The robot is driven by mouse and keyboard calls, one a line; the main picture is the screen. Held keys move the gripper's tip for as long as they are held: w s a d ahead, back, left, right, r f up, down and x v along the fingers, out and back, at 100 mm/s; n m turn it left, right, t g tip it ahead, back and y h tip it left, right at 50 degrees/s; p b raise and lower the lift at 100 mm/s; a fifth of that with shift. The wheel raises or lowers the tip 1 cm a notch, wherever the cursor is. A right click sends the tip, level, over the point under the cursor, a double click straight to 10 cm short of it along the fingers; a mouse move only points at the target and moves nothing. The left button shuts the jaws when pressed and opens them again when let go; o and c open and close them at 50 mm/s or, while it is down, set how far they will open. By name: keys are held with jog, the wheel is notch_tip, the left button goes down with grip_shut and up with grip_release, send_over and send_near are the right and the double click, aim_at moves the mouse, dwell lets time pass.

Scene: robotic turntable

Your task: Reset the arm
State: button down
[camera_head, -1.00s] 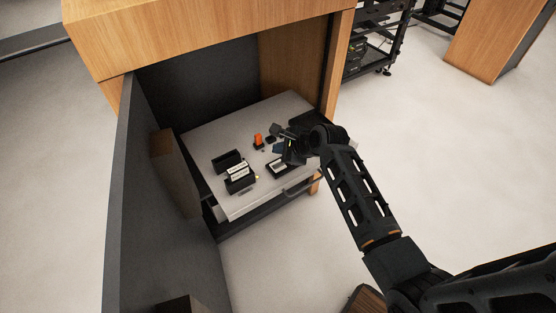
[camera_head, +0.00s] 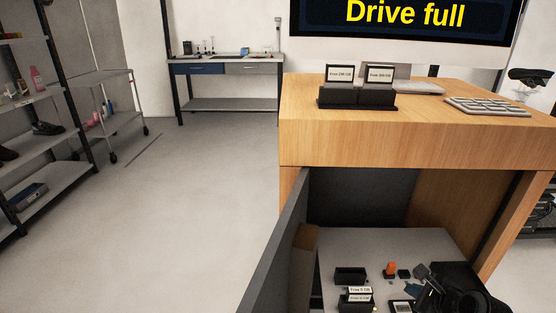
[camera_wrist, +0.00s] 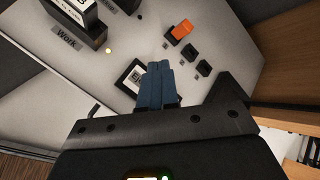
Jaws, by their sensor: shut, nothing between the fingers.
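My gripper (camera_head: 413,287) is in the lower right of the head view, over the pale tray (camera_head: 430,240) inside the wooden cabinet. In the wrist view its blue fingers (camera_wrist: 161,70) are closed together with nothing between them. They hang over the tray surface beside a white-and-black framed item (camera_wrist: 131,78), partly hidden behind them. My arm extends down past the picture's lower edge.
On the tray are an orange piece (camera_head: 390,268), small black blocks (camera_wrist: 204,68) and black holders with labelled cartridges (camera_head: 358,294). A grey door (camera_head: 278,250) stands open at left. The desktop holds labelled drives (camera_head: 378,90) and a keyboard (camera_head: 490,107). The left floor is clear.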

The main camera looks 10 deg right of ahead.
jog(key=s+a+r+n+t+h, duration=0.1)
jog(key=s+a+n, duration=0.55)
jog(key=s, duration=0.45)
jog(key=s+a+r+n+t+h, duration=0.1)
jog(key=s+a+n, duration=0.4)
jog(key=s+n, duration=0.4)
jog(key=s+a+r+n+t+y, duration=0.1)
jog(key=s+a+r+n+t, duration=0.1)
jog(key=s+a+r+n, duration=0.3)
jog(key=s+a+r+n+t+y, duration=0.1)
jog(key=s+a+r+n, duration=0.5)
jog(key=s+r, duration=0.5)
notch_tip(320, 180, up, 3)
jog(key=shift+s+n+t+y, duration=0.15)
jog(key=shift+n+t+y, duration=0.25)
jog(key=shift+n, duration=0.25)
